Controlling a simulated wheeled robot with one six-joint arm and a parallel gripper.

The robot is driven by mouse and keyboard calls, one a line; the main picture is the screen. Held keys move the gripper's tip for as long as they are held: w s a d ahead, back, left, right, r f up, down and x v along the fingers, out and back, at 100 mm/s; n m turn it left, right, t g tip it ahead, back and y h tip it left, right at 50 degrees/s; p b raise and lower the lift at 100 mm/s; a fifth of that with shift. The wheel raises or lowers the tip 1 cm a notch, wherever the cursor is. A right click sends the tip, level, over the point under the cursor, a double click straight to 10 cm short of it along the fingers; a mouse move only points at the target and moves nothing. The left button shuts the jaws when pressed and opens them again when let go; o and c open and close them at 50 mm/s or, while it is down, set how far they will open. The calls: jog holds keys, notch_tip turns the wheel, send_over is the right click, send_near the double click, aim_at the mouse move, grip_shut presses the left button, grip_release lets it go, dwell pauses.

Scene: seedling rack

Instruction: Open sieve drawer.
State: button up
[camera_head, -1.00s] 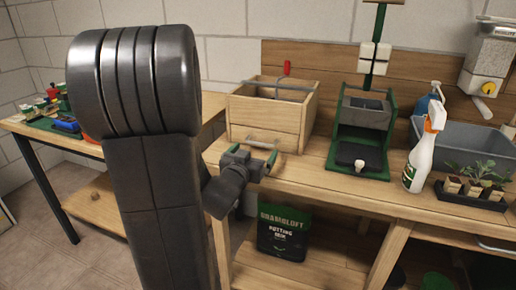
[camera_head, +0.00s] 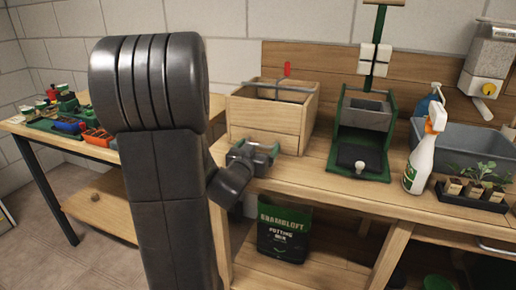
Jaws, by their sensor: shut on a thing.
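The wooden sieve box (camera_head: 293,110) stands on the workbench, with a grey bar and a red grip across its open top. Its drawer front (camera_head: 290,143) is the low wooden panel at its base. My gripper (camera_head: 266,150) is at this drawer front, its green-tipped fingers closed at the place of the pale handle. The handle itself is hidden behind the gripper. The drawer looks about flush with the box, but my gripper and arm cover its left part, so a small gap cannot be ruled out.
A green press with a grey hopper (camera_head: 365,110) stands right of the box. A spray bottle (camera_head: 419,160), grey tub (camera_head: 465,150) and seedling tray (camera_head: 470,200) are further right. A potting mix bag (camera_head: 284,235) stands below. A side table (camera_head: 62,140) with small items is at left.

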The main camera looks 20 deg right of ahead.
jog(key=v, duration=1.3)
jog(key=shift+s+a, duration=0.25)
jog(key=o, duration=1.1)
jog(key=shift+s+p, duration=0.1)
jog(key=shift+p, duration=0.2)
jog(key=p+v, duration=0.1)
jog(key=v, duration=1.2)
jog(key=shift+s+a+p, duration=0.2)
jog(key=shift+a+p, duration=0.15)
jog(key=shift+p, duration=0.05)
